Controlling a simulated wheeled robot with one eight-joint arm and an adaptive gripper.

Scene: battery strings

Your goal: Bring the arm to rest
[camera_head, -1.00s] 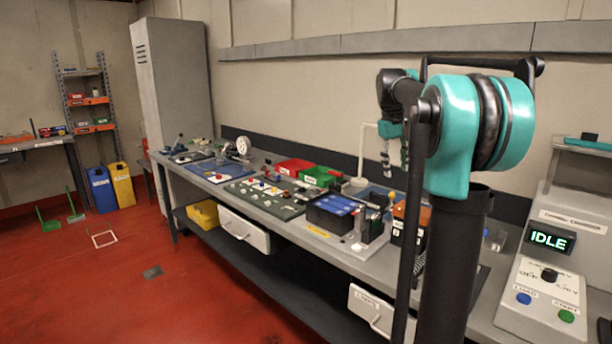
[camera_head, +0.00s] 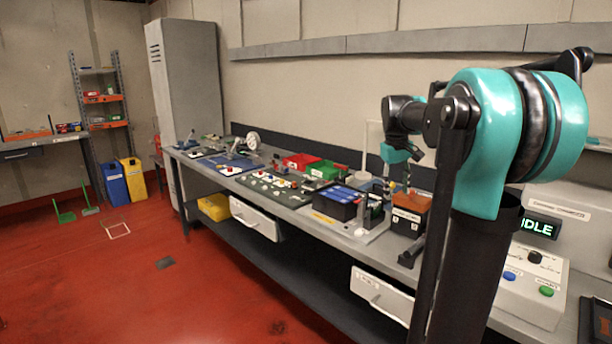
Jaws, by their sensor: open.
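My arm stands at the right of the head view, a black column with a large teal joint and a raised black link. The arm is bent, and its black and teal wrist is over the bench. My gripper (camera_head: 407,178) hangs small and partly hidden beyond the arm, above or in front of an orange-topped black battery (camera_head: 409,219); how far apart they are is unclear. It is open, and I see nothing held in it. The grey bench (camera_head: 302,219) runs along the wall beneath it.
A blue-topped battery (camera_head: 338,203), red bin (camera_head: 301,161) and green bin (camera_head: 326,170) stand on the bench. A tester (camera_head: 537,270) with a lit display (camera_head: 539,227) is right of my arm. An open drawer (camera_head: 382,293) juts out below. The red floor (camera_head: 130,280) at left is mostly clear.

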